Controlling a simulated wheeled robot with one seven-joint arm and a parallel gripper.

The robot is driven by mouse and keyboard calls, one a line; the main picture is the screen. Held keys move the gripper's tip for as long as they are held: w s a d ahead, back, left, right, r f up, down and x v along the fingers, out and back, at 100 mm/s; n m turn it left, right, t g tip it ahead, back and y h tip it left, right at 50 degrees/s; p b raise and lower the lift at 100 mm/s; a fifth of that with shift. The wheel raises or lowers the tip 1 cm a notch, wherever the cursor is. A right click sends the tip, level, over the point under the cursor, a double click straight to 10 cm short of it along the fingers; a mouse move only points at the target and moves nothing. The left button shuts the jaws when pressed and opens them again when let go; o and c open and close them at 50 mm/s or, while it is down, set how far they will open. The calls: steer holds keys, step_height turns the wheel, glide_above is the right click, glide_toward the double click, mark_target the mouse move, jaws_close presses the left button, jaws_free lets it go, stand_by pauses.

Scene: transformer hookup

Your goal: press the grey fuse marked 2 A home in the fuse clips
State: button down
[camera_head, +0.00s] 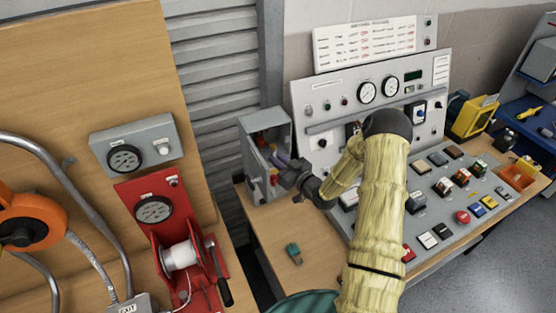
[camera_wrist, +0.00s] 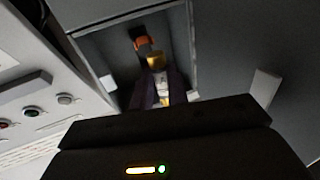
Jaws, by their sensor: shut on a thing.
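The grey open-fronted box (camera_head: 246,137) stands at the back left of the wooden bench, beside the control panel. My gripper (camera_head: 286,172) is at its opening; in the wrist view my gripper (camera_wrist: 163,88) reaches into the box (camera_wrist: 190,40). The dark fingers are shut on a small pale grey piece, which looks like the fuse (camera_wrist: 164,101); no 2 A mark can be read. A yellow part (camera_wrist: 155,61) and an orange-brown part (camera_wrist: 144,43) show just beyond the fingertips. The fuse clips cannot be made out, nor whether the fuse touches them.
The control panel (camera_head: 340,87) with gauges and the sloping desk of switches lie right of the box. A small green piece (camera_head: 294,253) lies on the bench in front. A red winch unit (camera_head: 150,200) stands at left. The bench front around the green piece is clear.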

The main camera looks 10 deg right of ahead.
mark_target(267, 144)
steer(key=shift+f, duration=0.15)
steer(key=shift+w+a+b, duration=0.2)
steer(key=shift+w+b, duration=0.4)
steer(key=shift+w, duration=0.35)
steer(key=shift+w+a+b, duration=0.25)
steer(key=shift+w+b, duration=0.35)
steer(key=shift+w, duration=0.4)
steer(key=shift+w+a+b, duration=0.2)
steer(key=shift+w+b, duration=0.4)
steer(key=shift+w, duration=0.35)
steer(key=shift+w+a+r+b, duration=0.1)
steer(key=shift+w+a+b, duration=0.05)
steer(key=shift+w+b, duration=0.55)
steer(key=shift+w+a+r+b, duration=0.1)
steer(key=shift+w+b, duration=0.5)
steer(key=shift+w, duration=0.2)
steer(key=c, duration=1.3)
jaws_free()
steer(key=shift+s+f, duration=0.1)
steer(key=shift+s+d, duration=0.25)
steer(key=shift+s, duration=0.95)
steer(key=shift+s+d, duration=0.25)
steer(key=shift+s, duration=0.9)
